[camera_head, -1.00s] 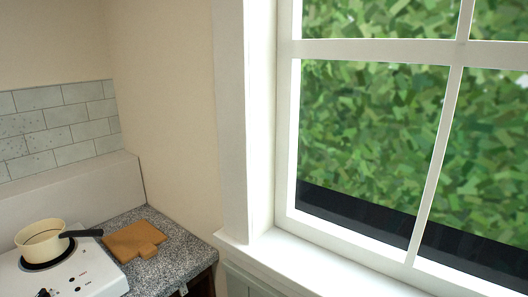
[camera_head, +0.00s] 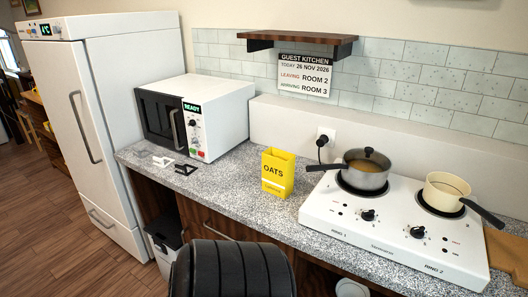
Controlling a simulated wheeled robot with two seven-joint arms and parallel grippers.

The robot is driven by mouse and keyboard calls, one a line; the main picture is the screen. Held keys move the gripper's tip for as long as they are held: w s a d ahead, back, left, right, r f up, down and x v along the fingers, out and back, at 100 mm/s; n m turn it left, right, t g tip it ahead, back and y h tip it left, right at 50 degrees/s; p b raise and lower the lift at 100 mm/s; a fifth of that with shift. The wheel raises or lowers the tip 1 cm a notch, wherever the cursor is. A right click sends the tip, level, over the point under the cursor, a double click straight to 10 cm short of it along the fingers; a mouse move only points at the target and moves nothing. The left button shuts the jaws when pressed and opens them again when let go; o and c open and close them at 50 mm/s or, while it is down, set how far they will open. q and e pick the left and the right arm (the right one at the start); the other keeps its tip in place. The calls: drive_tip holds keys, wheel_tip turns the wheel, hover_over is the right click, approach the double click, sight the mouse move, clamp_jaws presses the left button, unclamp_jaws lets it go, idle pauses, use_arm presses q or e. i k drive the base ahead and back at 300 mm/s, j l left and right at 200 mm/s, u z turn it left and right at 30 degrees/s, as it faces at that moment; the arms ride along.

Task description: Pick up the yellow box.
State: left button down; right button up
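The yellow box (camera_head: 278,172) stands upright on the speckled grey counter (camera_head: 232,182), with "OATS" printed in dark letters on its front. It is between the microwave and the white stove, apart from both. Its top looks open. Neither of my grippers shows in the head view, so I see nothing holding the box.
A white microwave (camera_head: 224,117) reads "READY". Dark and white flat pieces (camera_head: 186,169) lie before it. The stove (camera_head: 400,232) holds a grey pot (camera_head: 366,176) and a cream pan (camera_head: 443,192). A black ribbed shape (camera_head: 232,270), unidentified, is in front. A tall fridge (camera_head: 95,130) stands left.

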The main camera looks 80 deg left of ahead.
sight(278, 166)
drive_tip(key=u, duration=2.35)
